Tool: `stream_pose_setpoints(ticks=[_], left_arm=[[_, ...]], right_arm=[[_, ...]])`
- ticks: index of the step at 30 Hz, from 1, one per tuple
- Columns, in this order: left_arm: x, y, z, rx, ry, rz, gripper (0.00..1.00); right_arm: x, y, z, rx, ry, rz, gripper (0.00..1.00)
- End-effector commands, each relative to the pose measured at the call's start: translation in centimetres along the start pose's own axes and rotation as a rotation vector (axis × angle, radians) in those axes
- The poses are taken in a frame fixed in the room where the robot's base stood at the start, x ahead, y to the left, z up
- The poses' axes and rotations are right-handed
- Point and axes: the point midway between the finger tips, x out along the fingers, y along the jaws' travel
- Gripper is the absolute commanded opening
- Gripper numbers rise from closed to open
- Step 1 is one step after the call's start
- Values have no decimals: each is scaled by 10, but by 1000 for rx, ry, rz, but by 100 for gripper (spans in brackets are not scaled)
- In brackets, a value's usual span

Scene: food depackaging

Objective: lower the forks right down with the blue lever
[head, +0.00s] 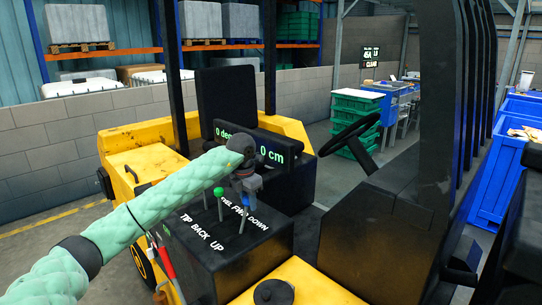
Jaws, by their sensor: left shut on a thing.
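My left gripper (247,184) reaches in from the left over the lever console (190,240) of the yellow forklift. It is shut on a lever top, which it mostly hides; this appears to be the blue lever (243,219), whose thin shaft shows below the jaws. A lever with a green knob (218,191) stands just left of it, apart from the jaws. The display (272,156) behind reads 0 deg and 0 cm. The forks are not in view. My right gripper is not in view.
The steering wheel (349,135) and a black seat-like part (375,230) are right of the console. A red-handled lever (166,262) stands at its left side. Dark mast posts rise ahead. Green crates (357,105) and blue bins (500,170) stand beyond on the right.

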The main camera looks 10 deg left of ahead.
Motion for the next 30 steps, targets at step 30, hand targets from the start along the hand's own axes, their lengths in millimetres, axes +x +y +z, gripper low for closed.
stream_pose_setpoints(ticks=[30], left_arm=[[-12,0,-48,-1,0,0,54]], right_arm=[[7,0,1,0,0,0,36]])
